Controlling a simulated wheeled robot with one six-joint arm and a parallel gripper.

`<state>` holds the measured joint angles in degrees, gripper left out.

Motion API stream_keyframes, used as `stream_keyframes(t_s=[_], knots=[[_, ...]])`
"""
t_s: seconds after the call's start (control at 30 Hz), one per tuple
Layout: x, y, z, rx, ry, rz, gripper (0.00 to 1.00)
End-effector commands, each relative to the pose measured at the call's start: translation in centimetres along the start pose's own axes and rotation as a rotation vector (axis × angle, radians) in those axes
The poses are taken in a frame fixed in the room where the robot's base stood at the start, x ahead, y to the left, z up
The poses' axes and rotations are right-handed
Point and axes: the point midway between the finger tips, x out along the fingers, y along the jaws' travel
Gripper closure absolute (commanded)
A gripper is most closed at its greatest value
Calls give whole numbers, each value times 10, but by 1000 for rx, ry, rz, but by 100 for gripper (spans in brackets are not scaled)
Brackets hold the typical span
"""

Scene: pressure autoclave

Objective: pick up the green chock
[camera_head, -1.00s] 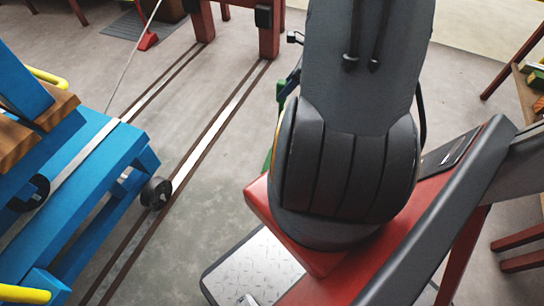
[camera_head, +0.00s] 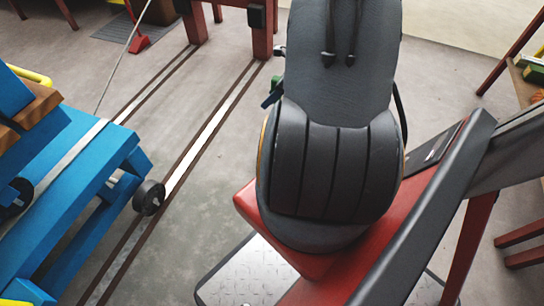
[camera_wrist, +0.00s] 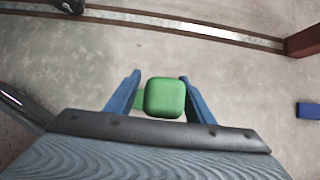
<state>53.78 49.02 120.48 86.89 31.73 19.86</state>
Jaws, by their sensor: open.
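The green chock (camera_wrist: 165,97) shows in the wrist view as a rounded block, with a smaller bit of green at its left side. My gripper (camera_wrist: 160,78) is open, its two blue fingers on either side of the chock. The right finger is close to the block and the left finger is farther off; I cannot tell whether either touches it.
A blue cart (camera_head: 95,190) with a dark wheel stands by the floor rails (camera_head: 200,145) at left. A red wedge (camera_head: 139,44) lies near the red frame legs (camera_head: 262,30). A table (camera_head: 528,85) stands at right. A blue piece (camera_wrist: 308,110) lies at right in the wrist view.

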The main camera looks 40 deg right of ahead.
Motion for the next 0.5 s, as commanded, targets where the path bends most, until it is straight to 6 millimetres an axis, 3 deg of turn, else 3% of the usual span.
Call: stream_keyframes(t_s=[0.27, 0.5], knots=[[5, 0, 0, -1, 0, -1, 53], [5, 0, 0, -1, 0, -1, 94]])
